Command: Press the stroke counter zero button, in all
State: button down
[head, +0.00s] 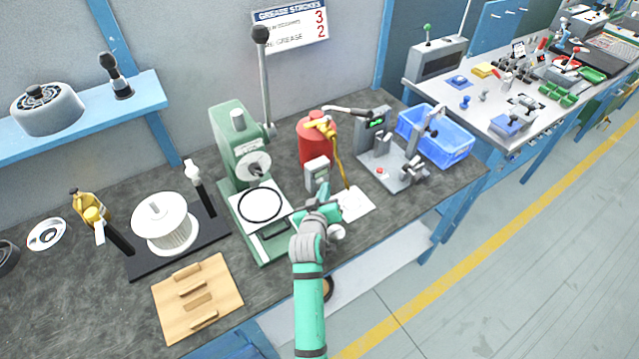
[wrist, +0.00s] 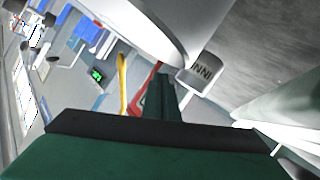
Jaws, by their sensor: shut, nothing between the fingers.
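The stroke counter (head: 317,173) is a small light-grey box with a dark display, upright in front of the red grease canister (head: 312,140). My gripper (head: 324,192) is shut and empty, just in front of and below the counter. A gap or contact between them cannot be made out. In the wrist view the shut fingers (wrist: 160,92) point up the picture. A light box with dark characters (wrist: 201,74), which looks like the counter, is to their right. The zero button cannot be made out in either view.
A yellow hose (head: 338,158) hangs right of the counter beside a white sheet (head: 355,204). A green press (head: 233,150) stands close on the left. A grey fixture with a green readout (head: 374,124) and a blue bin (head: 440,142) stand to the right.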

jog(key=shift+w, duration=0.1)
dwell(0.5)
jog(key=shift+s+d, duration=0.4)
jog(key=shift+s, duration=0.25)
jog(key=shift+s+d, duration=0.75)
jog(key=shift+s, duration=0.3)
jog(key=shift+s+d, duration=0.7)
jog(key=shift+s, duration=0.3)
